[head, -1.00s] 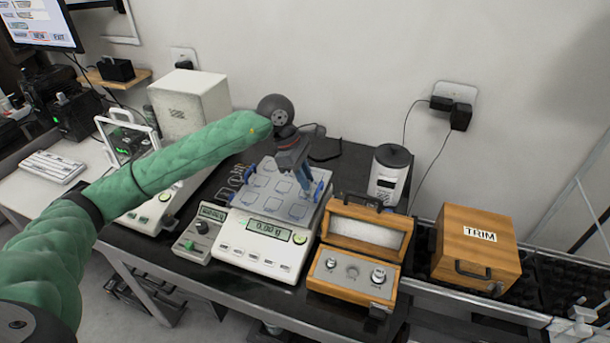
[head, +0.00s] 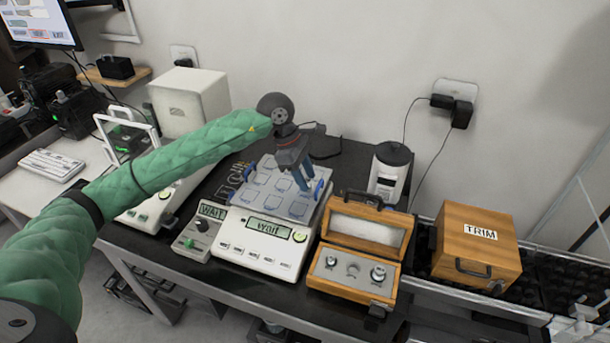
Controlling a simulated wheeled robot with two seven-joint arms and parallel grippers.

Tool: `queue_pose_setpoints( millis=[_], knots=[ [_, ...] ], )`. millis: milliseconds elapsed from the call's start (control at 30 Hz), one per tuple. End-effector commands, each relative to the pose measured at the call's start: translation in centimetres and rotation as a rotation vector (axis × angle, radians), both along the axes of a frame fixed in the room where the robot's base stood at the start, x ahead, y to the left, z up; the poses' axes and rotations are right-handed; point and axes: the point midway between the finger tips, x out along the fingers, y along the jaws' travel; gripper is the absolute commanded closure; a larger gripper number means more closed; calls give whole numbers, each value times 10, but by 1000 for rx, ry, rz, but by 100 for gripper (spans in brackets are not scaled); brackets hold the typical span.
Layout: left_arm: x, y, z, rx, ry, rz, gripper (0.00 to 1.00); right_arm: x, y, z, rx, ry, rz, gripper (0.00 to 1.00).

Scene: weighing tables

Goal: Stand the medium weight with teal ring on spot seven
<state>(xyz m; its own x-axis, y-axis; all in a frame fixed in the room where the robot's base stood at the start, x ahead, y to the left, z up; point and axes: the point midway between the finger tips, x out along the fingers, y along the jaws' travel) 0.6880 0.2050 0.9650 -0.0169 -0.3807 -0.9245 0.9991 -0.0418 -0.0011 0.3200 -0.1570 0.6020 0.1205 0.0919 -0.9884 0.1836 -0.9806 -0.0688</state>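My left gripper (head: 301,184) is over the right part of the scale's pan (head: 270,190), with its blue fingers pointing down. The pan carries several outlined squares; I cannot read their numbers. I cannot make out a weight with a teal ring; anything at the fingertips is hidden or too small to tell, as is whether the fingers are apart. The open wooden weight box (head: 345,288) stands right of the scale. It shows a metal weight at its left (head: 331,262) and a larger one at its right (head: 378,273), with a round, seemingly empty socket between. My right gripper is not in view.
A wooden TRIM box (head: 477,245) stands at the right, a white canister (head: 389,172) behind the weight box. Another balance (head: 150,205) stands left, under my arm.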

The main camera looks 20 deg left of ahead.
Motion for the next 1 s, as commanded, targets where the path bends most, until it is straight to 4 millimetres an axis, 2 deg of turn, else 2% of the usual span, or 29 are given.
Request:
queue_pose_setpoints(
  millis=[367,433,500,567,667,767,1000],
  knots=[
    [0,0,2,0,0,0,61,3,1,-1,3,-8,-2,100],
    [0,0,4,0,0,0,61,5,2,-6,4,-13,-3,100],
    [1,3,8,0,-2,1,61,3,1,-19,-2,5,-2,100],
    [1,5,12,0,-1,0,61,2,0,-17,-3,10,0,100],
    [1,9,20,1,-2,1,61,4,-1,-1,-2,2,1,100],
    [1,13,30,1,-2,1,61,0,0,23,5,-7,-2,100],
    [2,27,66,0,-3,1,61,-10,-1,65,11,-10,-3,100]
  ],
)
